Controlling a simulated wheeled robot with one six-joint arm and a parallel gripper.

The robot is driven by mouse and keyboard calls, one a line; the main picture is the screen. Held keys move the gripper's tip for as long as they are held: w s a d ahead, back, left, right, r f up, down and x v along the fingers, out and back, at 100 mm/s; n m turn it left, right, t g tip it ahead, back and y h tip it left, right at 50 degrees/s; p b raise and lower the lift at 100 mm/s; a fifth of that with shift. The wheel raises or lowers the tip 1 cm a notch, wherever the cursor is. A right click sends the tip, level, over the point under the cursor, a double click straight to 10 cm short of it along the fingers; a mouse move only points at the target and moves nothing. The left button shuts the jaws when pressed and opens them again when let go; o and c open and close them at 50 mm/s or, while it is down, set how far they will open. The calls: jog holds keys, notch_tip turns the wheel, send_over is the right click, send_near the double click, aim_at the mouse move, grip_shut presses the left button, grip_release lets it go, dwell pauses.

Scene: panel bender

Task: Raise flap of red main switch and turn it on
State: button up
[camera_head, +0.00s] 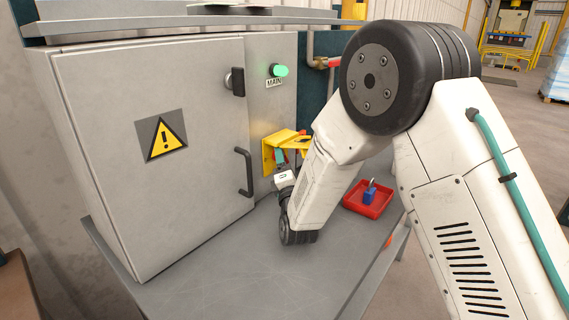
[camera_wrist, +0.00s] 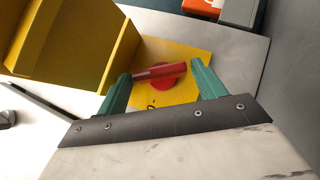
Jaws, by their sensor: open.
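The red main switch (camera_wrist: 162,74) sits on a yellow plate (camera_wrist: 180,95) in the wrist view. Its bar handle lies across the gap between my fingers, one finger near each end. My gripper (camera_wrist: 161,70) is open around the handle; whether a finger touches it I cannot tell. The yellow flap (camera_wrist: 75,40) stands out from the plate at the left of the wrist view. In the head view the flap (camera_head: 287,139) sticks out from the cabinet side, raised above the switch. There my gripper (camera_head: 280,160) is under the flap, and my arm partly hides the switch.
A grey cabinet (camera_head: 100,180) with a black door handle (camera_head: 243,172) stands at left. A bright green lamp (camera_head: 278,71) sits above the MAIN label. A red tray (camera_head: 352,202) holding a blue padlock (camera_head: 370,193) lies on the grey table (camera_head: 250,285), whose front is clear.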

jog(key=c, duration=0.7)
jog(key=m+g+h, duration=0.1)
jog(key=m, duration=0.2)
jog(key=shift+s+r+g, duration=0.1)
jog(key=shift+r+g, duration=0.05)
jog(key=shift+g, duration=0.25)
jog(key=o, duration=0.7)
